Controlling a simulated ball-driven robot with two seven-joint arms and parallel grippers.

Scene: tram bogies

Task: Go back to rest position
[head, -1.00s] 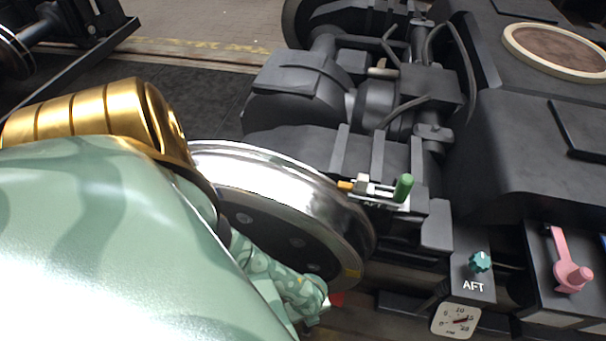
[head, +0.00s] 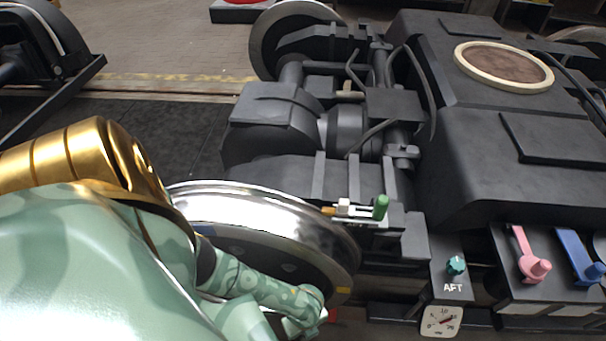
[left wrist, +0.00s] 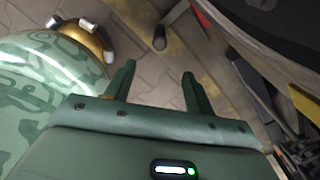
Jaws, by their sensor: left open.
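My left arm comes in from the left in the head view, green patterned with a gold shoulder. Its forearm passes in front of the shiny bogie wheel (head: 260,207), and its wrist end is low in front of the wheel; I cannot make out the fingers there. In the left wrist view my left gripper (left wrist: 158,78) shows two dark green fingers standing apart with nothing between them, above grey paving. My right gripper is in neither view.
The dark bogie frame (head: 470,165) fills the right side. A green lever (head: 381,207), teal knob (head: 456,266), dial gauge (head: 441,321), pink handle (head: 530,262) and blue handle (head: 580,258) sit along its near side. Bare floor (head: 185,55) lies behind on the left.

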